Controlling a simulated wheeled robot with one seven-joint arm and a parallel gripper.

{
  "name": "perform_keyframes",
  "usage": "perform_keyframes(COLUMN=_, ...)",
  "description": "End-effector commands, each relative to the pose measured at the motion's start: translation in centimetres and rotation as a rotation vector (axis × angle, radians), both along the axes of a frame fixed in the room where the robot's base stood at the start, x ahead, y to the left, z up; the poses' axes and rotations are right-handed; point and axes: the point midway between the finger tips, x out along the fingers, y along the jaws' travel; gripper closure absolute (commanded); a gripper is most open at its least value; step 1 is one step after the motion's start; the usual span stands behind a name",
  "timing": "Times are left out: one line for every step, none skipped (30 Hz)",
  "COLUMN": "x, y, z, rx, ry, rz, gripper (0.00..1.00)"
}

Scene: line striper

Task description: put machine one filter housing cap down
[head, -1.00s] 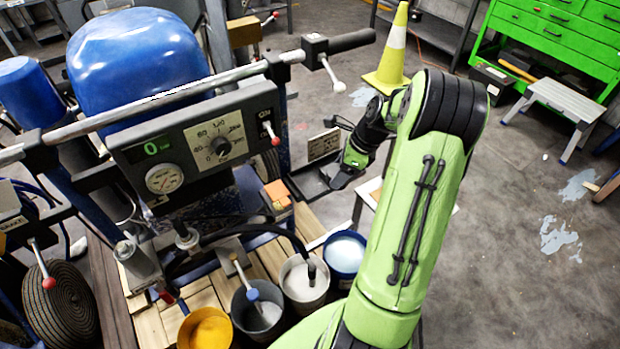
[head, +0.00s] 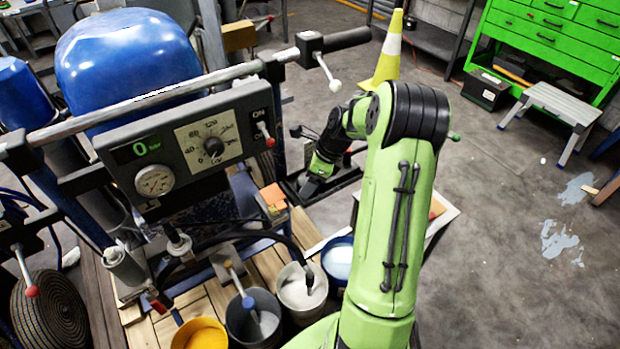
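My gripper (head: 310,188) points down beside the right end of the line striper's control panel (head: 190,145), over or at a dark flat tray (head: 345,180). The wrist and viewing angle hide its fingertips, so I cannot tell whether it is open or shut, or whether it touches the tray. I cannot make out a filter housing cap in it or elsewhere. The striper has a blue tank (head: 130,58) behind the panel, whose readout shows 0.
A yellow bucket (head: 203,335), grey buckets (head: 300,292) and a blue-rimmed bucket (head: 338,258) stand below the panel. The handlebar (head: 175,88) runs above it. A cone (head: 388,55) and green drawers (head: 550,40) stand behind. Floor at right is mostly open.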

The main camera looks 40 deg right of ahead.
Motion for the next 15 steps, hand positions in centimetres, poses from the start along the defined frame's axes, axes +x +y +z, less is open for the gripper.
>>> perform_keyframes(x=0.0, y=0.0, z=0.0, rx=0.000, ry=0.000, rz=0.000, gripper=0.27)
perform_keyframes(x=0.0, y=0.0, z=0.0, rx=0.000, ry=0.000, rz=0.000, gripper=0.27)
perform_keyframes(x=0.0, y=0.0, z=0.0, rx=0.000, ry=0.000, rz=0.000, gripper=0.27)
perform_keyframes(x=0.0, y=0.0, z=0.0, rx=0.000, ry=0.000, rz=0.000, gripper=0.27)
perform_keyframes(x=0.0, y=0.0, z=0.1, rx=-0.001, ry=-0.001, rz=0.000, gripper=0.27)
perform_keyframes(x=0.0, y=0.0, z=0.3, rx=-0.001, ry=-0.001, rz=0.001, gripper=0.27)
perform_keyframes(x=-0.1, y=-0.1, z=0.6, rx=-0.001, ry=-0.001, rz=-0.001, gripper=0.27)
perform_keyframes(x=-0.2, y=-0.3, z=1.1, rx=-0.002, ry=-0.002, rz=-0.001, gripper=0.27)
perform_keyframes(x=-0.4, y=-0.5, z=1.9, rx=-0.003, ry=-0.003, rz=-0.002, gripper=0.27)
perform_keyframes(x=-0.5, y=-0.6, z=2.6, rx=-0.003, ry=-0.003, rz=-0.002, gripper=0.27)
perform_keyframes(x=-0.8, y=-0.9, z=3.3, rx=-0.003, ry=-0.003, rz=-0.003, gripper=0.27)
perform_keyframes(x=-1.1, y=-1.2, z=4.4, rx=-0.005, ry=-0.004, rz=-0.004, gripper=0.27)
perform_keyframes(x=-1.3, y=-1.4, z=5.3, rx=-0.004, ry=-0.004, rz=-0.002, gripper=0.27)
perform_keyframes(x=-1.6, y=-1.6, z=6.1, rx=-0.004, ry=-0.003, rz=-0.003, gripper=0.27)
perform_keyframes(x=-1.9, y=-1.9, z=7.1, rx=-0.005, ry=-0.003, rz=-0.003, gripper=0.27)
